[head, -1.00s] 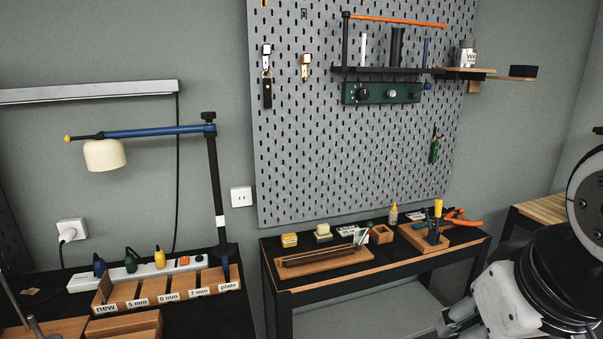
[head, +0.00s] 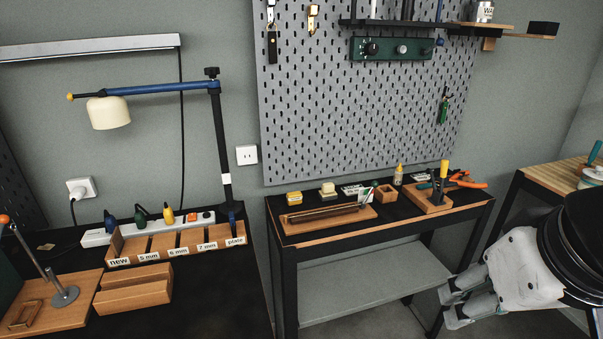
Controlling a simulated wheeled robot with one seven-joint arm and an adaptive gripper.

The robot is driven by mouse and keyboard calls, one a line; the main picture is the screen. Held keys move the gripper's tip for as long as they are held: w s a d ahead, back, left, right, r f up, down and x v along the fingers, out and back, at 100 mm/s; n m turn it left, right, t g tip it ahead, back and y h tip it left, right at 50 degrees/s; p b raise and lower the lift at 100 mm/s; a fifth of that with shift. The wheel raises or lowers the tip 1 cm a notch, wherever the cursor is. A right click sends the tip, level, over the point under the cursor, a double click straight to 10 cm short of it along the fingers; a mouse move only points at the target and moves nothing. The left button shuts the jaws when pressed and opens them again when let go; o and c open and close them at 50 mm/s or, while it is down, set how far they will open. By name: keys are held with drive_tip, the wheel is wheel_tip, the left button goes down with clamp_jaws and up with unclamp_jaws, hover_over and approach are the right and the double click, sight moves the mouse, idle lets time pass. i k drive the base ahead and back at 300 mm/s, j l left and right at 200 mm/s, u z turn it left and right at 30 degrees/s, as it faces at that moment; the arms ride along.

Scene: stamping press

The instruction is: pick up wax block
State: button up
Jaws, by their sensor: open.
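No block is clearly marked as wax. A small cream block (head: 328,189) sits at the back of the black table under the pegboard, and a small yellow block or tin (head: 294,198) sits to its left. Either could be the wax block; I cannot tell which. My gripper (head: 449,306) is at the lower right, in front of and below that table's right end. Its fingers point left, are spread apart and hold nothing. It is well away from both blocks.
The table also holds a wooden tray (head: 358,218), a small wooden box (head: 386,193), a glue bottle (head: 398,175) and a tool holder (head: 428,202). A label rack (head: 178,254) stands on the left bench. A grey lower shelf (head: 350,282) looks clear.

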sight(293, 198)
drive_tip(key=i+l+u, duration=0.15)
drive_tip(key=l, duration=0.25)
drive_tip(key=l+u, duration=0.15)
drive_tip(key=l, duration=0.25)
drive_tip(key=i+l+u, duration=0.5)
drive_tip(key=i+l, duration=0.15)
drive_tip(key=l, duration=0.15)
drive_tip(key=i+u, duration=0.2)
drive_tip(key=i, duration=0.2)
drive_tip(key=i+l+u, duration=0.2)
drive_tip(key=i, duration=0.2)
